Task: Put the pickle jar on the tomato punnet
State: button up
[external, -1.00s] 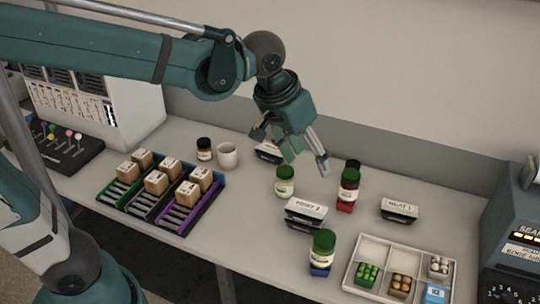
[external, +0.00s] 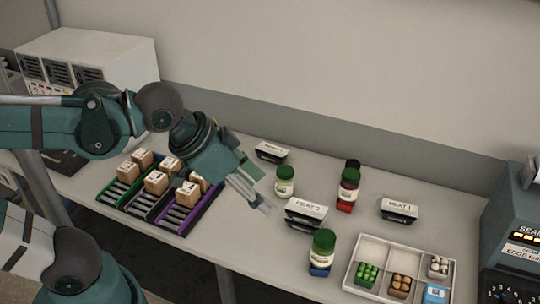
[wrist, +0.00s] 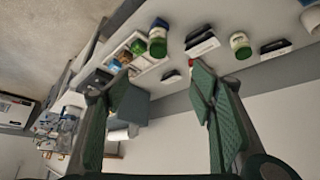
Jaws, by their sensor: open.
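Several green-lidded jars stand on the table, and their labels are too small to read. One with a pale label (external: 285,184) is at the middle back. Another (external: 322,245) stands at the front on a blue base. A third (external: 349,188), with red at its foot, is right of the middle. The white divided tray (external: 374,251) holds a green-filled punnet (external: 366,273), a brown-filled punnet (external: 400,284) and a white-filled punnet (external: 438,265). I cannot tell which is the tomato one. My gripper (external: 262,206) is open and empty, left of the jars; its spread fingers show in the wrist view (wrist: 160,82).
Black-and-white label holders (external: 306,212), (external: 398,208), (external: 270,152) stand among the jars. Small cartons (external: 156,182) fill coloured racks at left, partly behind my arm. A grey machine (external: 508,240) is at the right edge. The table at the back right is clear.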

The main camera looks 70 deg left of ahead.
jog(key=shift+s+d+f, duration=0.2)
jog(key=shift+s+f, duration=0.1)
jog(key=shift+s, duration=0.35)
notch_tip(320, 180, down, 10)
jog(key=b, duration=1)
jog(key=shift+r, duration=0.1)
dwell(0.7)
